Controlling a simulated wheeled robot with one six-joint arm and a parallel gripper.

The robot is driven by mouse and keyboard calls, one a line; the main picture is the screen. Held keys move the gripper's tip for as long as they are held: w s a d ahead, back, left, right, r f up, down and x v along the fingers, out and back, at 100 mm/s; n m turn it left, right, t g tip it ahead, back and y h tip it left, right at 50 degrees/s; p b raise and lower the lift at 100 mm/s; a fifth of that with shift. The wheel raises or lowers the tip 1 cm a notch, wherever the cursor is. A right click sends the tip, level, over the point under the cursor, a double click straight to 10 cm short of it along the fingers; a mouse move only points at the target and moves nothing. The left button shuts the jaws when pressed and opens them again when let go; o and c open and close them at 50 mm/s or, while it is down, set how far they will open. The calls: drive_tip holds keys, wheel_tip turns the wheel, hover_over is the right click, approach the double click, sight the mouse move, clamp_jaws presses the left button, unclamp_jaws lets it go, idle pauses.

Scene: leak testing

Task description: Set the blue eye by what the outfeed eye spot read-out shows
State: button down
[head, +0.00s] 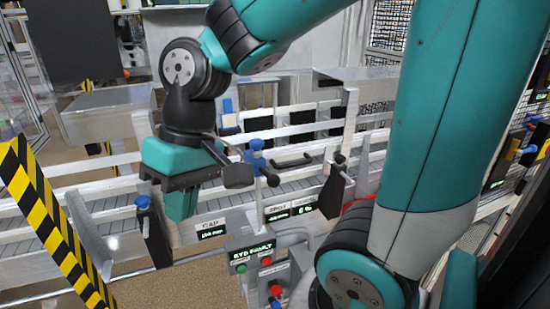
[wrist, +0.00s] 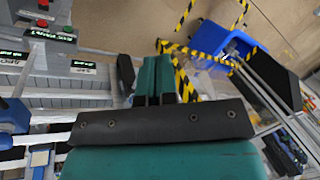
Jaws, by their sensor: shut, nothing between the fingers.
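My gripper (head: 181,207) points down, shut and empty, above the conveyor's near side. Its teal fingers also show together in the wrist view (wrist: 155,75). A blue fitting with a lever (head: 257,156) stands on the rail right of my gripper; blue also shows at the left edge of the wrist view (wrist: 14,116). A black bracket with a blue knob (head: 148,222) is just left of my fingers, apart from them. I cannot tell which blue part is the blue eye. The spot read-out (head: 277,213) is on the conveyor's front; its value is too small to read.
A gap read-out (head: 212,231) sits left of the spot one. A panel reading EYE FAULT (head: 252,252) with green and red buttons stands in front. Another black bracket (head: 332,190) is at right. A yellow-black striped barrier (head: 55,220) is at left. Brown floor is clear in front.

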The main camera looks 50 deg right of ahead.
drive_tip(key=w+d+r+m+p, duration=0.1)
drive_tip(key=w+d+m, duration=0.25)
drive_tip(key=d, duration=0.25)
drive_tip(key=w+d+r+m, duration=0.1)
drive_tip(key=w+d+m, duration=0.2)
drive_tip(key=d+m, duration=0.25)
drive_tip(key=m+p, duration=0.2)
drive_tip(key=m, duration=1)
approach(262, 170)
drive_tip(key=s+d+r, duration=0.3)
drive_tip(key=s+d, duration=0.2)
drive_tip(key=s, duration=0.1)
drive_tip(key=a+r+p+x, duration=0.1)
drive_tip(key=a+p+x, duration=0.1)
drive_tip(key=x, duration=0.9)
drive_tip(key=shift+w+a+f+p, duration=0.25)
drive_tip(key=shift+w+a+p, duration=0.1)
drive_tip(key=shift+p, duration=0.45)
